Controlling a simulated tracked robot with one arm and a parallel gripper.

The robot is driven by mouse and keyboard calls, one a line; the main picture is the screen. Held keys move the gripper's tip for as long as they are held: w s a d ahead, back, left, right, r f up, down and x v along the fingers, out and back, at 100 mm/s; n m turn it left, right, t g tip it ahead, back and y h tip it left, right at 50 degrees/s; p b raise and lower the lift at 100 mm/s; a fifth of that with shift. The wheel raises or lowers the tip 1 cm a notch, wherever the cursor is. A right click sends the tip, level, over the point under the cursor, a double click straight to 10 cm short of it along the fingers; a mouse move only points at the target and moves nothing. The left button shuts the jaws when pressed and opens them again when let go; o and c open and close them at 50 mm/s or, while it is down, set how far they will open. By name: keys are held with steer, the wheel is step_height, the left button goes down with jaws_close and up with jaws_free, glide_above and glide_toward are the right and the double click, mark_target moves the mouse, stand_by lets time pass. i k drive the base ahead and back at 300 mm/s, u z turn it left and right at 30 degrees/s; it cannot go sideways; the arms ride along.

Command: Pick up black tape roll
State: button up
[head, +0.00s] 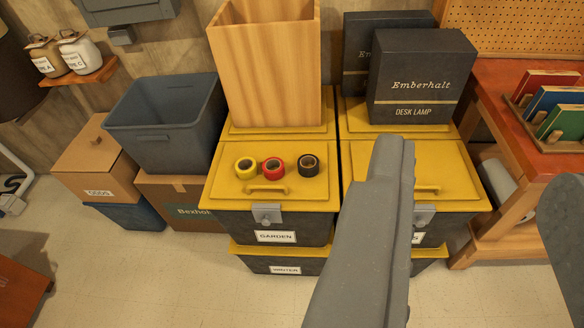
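The black tape roll (309,166) lies on the yellow lid (230,196) of the left storage bin, labelled GARDEN. A red tape roll (273,169) and a yellow tape roll (246,168) lie to its left, in a row. My gripper (482,162) shows as two grey fingers, wide apart. The left finger stands in front of the right bin, to the right of the black roll. The right finger is cut off by the picture's right edge. Nothing is held between them.
A tall wooden box (265,65) stands behind the rolls. Dark Emberhalt boxes (420,78) stand on the right bin's rear. A grey tub (165,125) on a carton is at left. A wooden bench (500,110) with books is at right. Tiled floor (150,285) is clear in front.

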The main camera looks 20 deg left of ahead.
mark_target(308, 159)
steer(key=u, duration=0.1)
steer(key=i, duration=1)
steer(key=z, duration=0.1)
